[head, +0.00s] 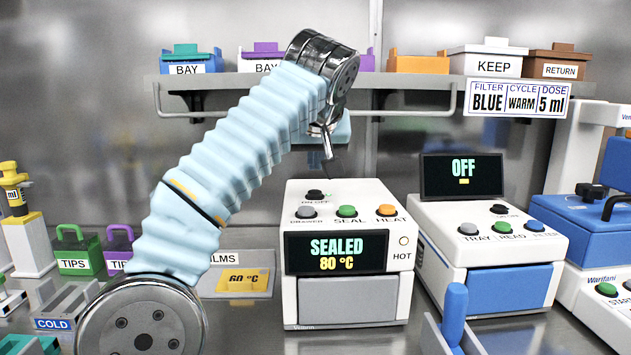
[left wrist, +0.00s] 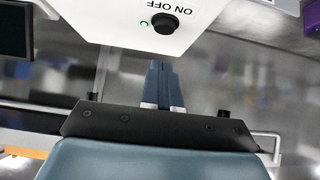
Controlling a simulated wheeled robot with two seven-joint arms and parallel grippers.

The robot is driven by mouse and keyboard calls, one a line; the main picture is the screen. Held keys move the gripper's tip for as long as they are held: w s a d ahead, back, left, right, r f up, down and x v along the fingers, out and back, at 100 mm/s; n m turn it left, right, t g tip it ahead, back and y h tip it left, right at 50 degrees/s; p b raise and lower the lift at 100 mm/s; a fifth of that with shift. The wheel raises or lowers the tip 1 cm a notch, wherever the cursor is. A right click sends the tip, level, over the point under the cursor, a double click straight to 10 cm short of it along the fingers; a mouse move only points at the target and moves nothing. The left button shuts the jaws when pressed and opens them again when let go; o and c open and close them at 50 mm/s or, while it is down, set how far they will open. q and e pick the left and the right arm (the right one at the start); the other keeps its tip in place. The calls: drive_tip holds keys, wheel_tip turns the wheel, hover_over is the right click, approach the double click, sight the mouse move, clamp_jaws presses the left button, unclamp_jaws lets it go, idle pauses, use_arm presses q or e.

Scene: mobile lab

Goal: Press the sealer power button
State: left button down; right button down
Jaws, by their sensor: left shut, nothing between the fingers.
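The sealer (head: 400,282) is a white box on the bench in the middle of the head view. Its screen (head: 335,253) reads SEALED 80 °C. Its black ON OFF power button (head: 315,194) is at the back of the top panel, behind a grey, a green and an orange button. My left gripper (head: 329,157) is shut and empty, pointing down above the back of the sealer, apart from the button. In the left wrist view, the power button (left wrist: 163,23) has a small lit green light beside it, and the closed fingers (left wrist: 165,68) are near the panel edge. My right gripper is not in view.
A second white machine (head: 412,215) with a screen (head: 463,177) reading OFF stands right of the sealer. A blue-and-white machine (head: 580,228) is farther right. A shelf (head: 240,82) with labelled boxes runs behind. A film tray (head: 262,262) lies to the left.

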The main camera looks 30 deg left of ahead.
sight(315, 191)
use_arm(q)
drive_tip(key=shift+w+a+f+b, duration=0.15)
drive_tip(key=shift+f+b, duration=0.1)
drive_tip(key=shift+f, duration=0.9)
drive_tip(key=shift+w+f+b, duration=0.15)
drive_tip(key=shift+f+b, duration=0.1)
drive_tip(key=shift+f, duration=0.9)
